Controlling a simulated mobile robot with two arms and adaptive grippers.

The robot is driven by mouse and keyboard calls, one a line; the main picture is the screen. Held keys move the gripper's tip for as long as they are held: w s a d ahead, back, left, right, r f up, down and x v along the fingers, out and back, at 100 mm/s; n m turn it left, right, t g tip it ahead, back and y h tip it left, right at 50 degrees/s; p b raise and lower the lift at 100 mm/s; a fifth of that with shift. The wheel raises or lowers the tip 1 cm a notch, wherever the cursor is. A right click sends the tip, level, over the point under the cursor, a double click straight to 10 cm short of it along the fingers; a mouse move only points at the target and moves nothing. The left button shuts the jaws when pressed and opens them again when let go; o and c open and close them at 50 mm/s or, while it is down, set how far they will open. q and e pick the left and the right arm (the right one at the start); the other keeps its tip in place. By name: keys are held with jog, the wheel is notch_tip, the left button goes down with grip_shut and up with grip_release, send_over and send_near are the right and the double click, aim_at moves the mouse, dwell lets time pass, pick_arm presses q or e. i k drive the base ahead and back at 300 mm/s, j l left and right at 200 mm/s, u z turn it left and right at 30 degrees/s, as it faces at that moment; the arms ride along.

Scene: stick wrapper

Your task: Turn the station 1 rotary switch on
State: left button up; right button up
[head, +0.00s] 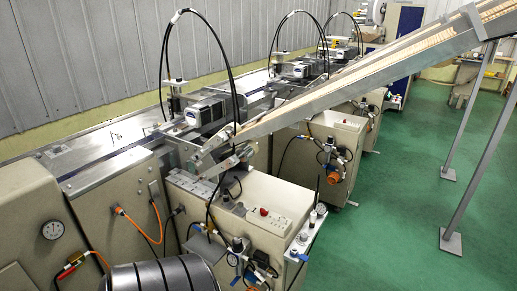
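The nearest wrapping station shows in the head view as a beige cabinet (285,194) with metal mechanisms and black cables above it. A small red control (264,211) sits on the cabinet's top near its front edge. It is too small to tell whether it is the rotary switch or how it is set. Several small knobs and fittings (303,236) stand on the cabinet's right corner. Neither my left nor my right gripper is in view.
A long sloped conveyor (385,62) carrying sticks rises to the upper right on metal legs (480,155). More stations line up behind. A dark ribbed cylinder (165,275) is at the bottom left. Green floor (400,215) is open on the right.

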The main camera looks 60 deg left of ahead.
aim_at(264, 212)
jog(key=u, duration=1.85)
